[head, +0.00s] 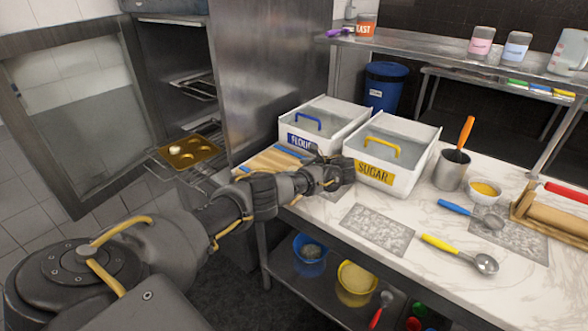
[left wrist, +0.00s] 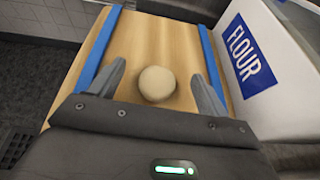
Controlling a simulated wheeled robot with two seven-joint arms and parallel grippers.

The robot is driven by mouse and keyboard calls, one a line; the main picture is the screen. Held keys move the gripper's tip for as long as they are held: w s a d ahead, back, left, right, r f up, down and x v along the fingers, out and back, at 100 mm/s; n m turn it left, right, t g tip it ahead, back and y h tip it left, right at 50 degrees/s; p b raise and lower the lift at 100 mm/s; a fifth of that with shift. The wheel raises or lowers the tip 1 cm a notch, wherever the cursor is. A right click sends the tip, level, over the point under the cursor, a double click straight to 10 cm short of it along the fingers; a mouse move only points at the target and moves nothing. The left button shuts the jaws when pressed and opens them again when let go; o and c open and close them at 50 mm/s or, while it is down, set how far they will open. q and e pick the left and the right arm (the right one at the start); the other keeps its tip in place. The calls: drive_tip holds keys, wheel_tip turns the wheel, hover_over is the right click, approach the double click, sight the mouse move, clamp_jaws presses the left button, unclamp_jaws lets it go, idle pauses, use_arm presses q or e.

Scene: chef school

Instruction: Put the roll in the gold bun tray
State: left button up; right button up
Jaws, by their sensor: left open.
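A round pale roll (left wrist: 157,84) lies on a wooden board (left wrist: 150,40) with blue edge strips, seen in the left wrist view. My left gripper (left wrist: 158,72) is open, with one finger on each side of the roll and gaps showing between. In the head view my left gripper (head: 322,160) is over the counter by the flour and sugar bins, and it hides the roll. The board (head: 268,161) shows beside it. The gold bun tray (head: 207,151) sits on an oven rack at the left, with a pale roll (head: 175,150) in one cup. My right gripper is out of view.
The flour bin (head: 345,123) and sugar bin (head: 410,150) stand close behind the gripper. The open oven door (head: 75,110) is left of the tray. A steel cup (head: 450,172), scoops and a rolling pin are on the counter's right.

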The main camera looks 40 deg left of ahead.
use_arm(q)
drive_tip(key=shift+x, duration=1.1)
drive_tip(key=shift+d, duration=0.1)
drive_tip(key=c, duration=1.1)
drive_tip(key=shift+r, duration=0.1)
drive_tip(key=shift+r, duration=0.1)
